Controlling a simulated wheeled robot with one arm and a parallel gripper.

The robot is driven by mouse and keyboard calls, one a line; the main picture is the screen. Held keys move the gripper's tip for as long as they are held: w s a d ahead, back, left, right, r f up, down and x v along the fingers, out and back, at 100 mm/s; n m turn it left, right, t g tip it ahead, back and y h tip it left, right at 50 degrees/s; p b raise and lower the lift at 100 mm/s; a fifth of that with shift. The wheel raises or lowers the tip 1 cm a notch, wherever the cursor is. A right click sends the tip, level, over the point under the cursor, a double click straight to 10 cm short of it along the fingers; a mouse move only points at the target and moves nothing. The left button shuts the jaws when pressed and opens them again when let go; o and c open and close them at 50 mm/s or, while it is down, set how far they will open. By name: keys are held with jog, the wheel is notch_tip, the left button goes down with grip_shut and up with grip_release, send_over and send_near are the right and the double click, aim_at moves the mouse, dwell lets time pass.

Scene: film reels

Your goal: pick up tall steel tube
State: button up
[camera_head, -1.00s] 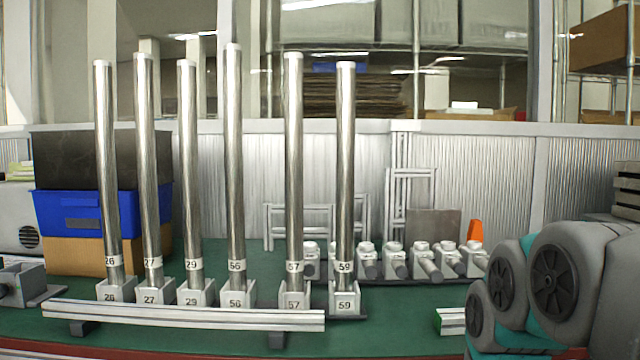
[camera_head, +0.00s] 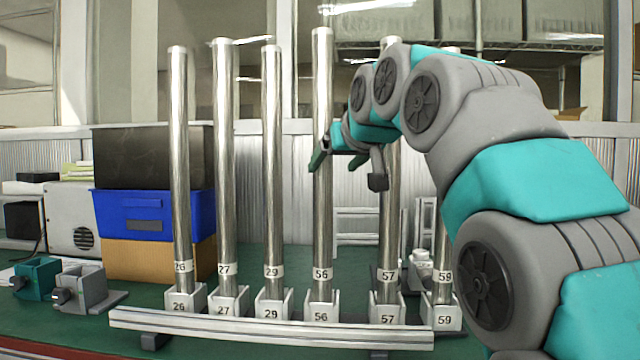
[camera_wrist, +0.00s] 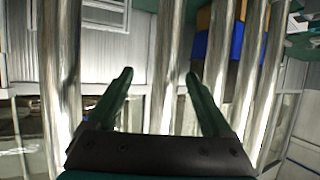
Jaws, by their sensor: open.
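Several tall steel tubes stand upright in a row, each in a numbered white holder. The tube marked 56 (camera_head: 322,90) reaches highest in the head view. My gripper (camera_head: 348,166) is open and empty, at mid-height of the tubes. One finger overlaps tube 56, and the other overlaps the tube marked 57 (camera_head: 388,230). In the wrist view my gripper (camera_wrist: 160,82) has its fingers apart, with one tube (camera_wrist: 166,65) showing in the gap beyond them. No contact shows. My arm partly hides tube 57 and the tube marked 59 (camera_head: 445,262).
Tubes 26 (camera_head: 180,150), 27 (camera_head: 225,150) and 29 (camera_head: 272,150) stand close together at left. A pale rail (camera_head: 270,331) runs in front of the holders. A blue bin (camera_head: 150,215) stands behind at left. Clamp blocks (camera_head: 80,285) lie at far left.

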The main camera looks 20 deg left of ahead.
aim_at(318, 175)
jog(key=shift+w+a+r, duration=0.15)
jog(key=shift+w+a, duration=0.15)
jog(key=shift+a, duration=0.2)
jog(key=shift+p+x, duration=0.35)
jog(key=shift+x, duration=3.2)
jog(key=shift+s+a, duration=0.2)
jog(key=shift+s, duration=0.05)
grip_shut()
